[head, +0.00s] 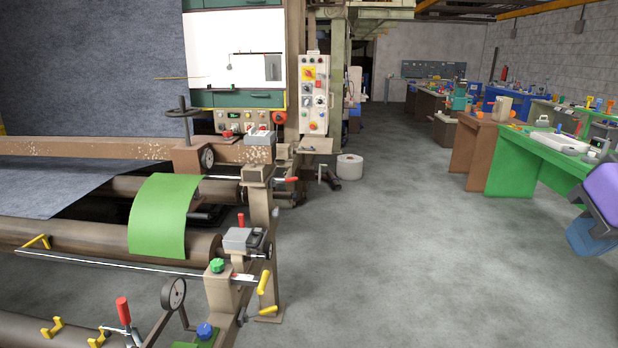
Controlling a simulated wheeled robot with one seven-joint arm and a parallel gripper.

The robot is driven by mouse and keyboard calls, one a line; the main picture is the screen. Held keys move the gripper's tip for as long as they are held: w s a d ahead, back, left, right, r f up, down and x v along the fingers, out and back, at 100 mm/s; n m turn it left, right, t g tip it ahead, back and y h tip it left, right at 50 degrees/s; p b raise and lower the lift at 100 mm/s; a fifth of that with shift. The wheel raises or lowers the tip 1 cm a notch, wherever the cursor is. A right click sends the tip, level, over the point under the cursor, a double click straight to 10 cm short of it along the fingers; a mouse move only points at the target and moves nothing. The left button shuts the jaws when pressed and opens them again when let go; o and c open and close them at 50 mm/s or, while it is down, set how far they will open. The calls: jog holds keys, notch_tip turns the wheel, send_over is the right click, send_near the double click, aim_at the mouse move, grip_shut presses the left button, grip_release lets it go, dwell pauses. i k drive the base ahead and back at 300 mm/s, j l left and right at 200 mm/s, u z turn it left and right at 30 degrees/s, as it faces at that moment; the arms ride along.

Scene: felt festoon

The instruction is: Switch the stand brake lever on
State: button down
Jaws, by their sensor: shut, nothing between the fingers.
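No lever is labelled, so I cannot tell which one is the stand brake lever. On the roller stand at the left of the head view, a red-handled lever (123,310) stands nearly upright at the lower left. A small upright red handle (240,219) is farther back, and a red-tipped handle (285,180) lies roughly level by the rear post. A yellow handle (264,283) hangs at the stand's right end. My gripper is not in view; only a purple and blue part of my arm shows at the right edge.
A roller (90,236) carries a green sheet (165,215). A control panel (314,95) stands behind. Green workbenches (515,165) line the right. The grey floor between (400,250) is clear.

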aim_at(292, 179)
jog(key=i, duration=3.05)
